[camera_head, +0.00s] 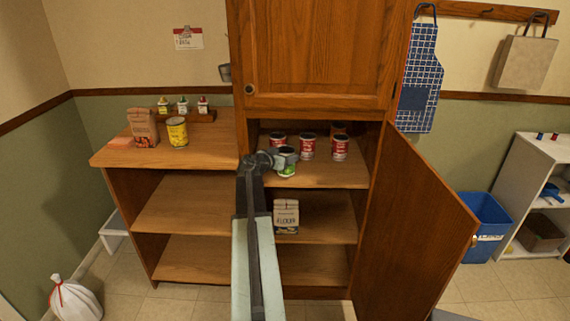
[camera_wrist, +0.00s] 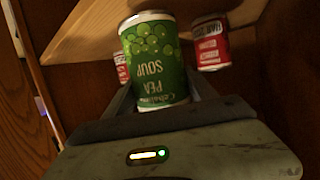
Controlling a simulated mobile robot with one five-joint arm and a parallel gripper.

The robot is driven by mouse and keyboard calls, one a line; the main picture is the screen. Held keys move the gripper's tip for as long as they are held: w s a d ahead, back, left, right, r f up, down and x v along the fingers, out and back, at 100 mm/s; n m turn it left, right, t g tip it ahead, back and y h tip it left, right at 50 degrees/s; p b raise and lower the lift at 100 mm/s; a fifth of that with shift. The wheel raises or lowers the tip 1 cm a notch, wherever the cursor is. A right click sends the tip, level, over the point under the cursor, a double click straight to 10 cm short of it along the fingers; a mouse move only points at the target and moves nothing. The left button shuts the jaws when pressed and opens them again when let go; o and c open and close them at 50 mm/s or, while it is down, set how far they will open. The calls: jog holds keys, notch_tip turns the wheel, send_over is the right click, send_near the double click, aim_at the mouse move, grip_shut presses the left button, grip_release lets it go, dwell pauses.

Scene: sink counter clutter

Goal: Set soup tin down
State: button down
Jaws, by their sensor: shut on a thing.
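The soup tin is green with a pea picture and "PEA SOUP" on its label. In the wrist view the soup tin (camera_wrist: 155,62) is between the jaws of my gripper (camera_wrist: 158,95), its label lettering upside down. In the head view the tin (camera_head: 288,170) shows at the front of the cabinet's upper open shelf (camera_head: 325,176), partly hidden by my gripper (camera_head: 284,158). My gripper is shut on it. I cannot tell whether its base touches the shelf.
Several red tins (camera_head: 308,147) stand behind and right of the green tin. The open cabinet door (camera_head: 415,225) bounds the right side. A flour bag (camera_head: 286,215) stands on the shelf below. A yellow tin (camera_head: 177,132) stands on the left counter. Bare shelf shows at front right.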

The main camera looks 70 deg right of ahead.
notch_tip(320, 180, down, 2)
jog(key=shift+f+b, duration=0.2)
jog(key=shift+b, duration=0.35)
jog(key=shift+r, duration=0.2)
jog(key=shift+f, duration=0.1)
jog(key=shift+c, duration=1.4)
grip_release()
jog(key=p+v, duration=0.4)
jog(key=v, duration=0.8)
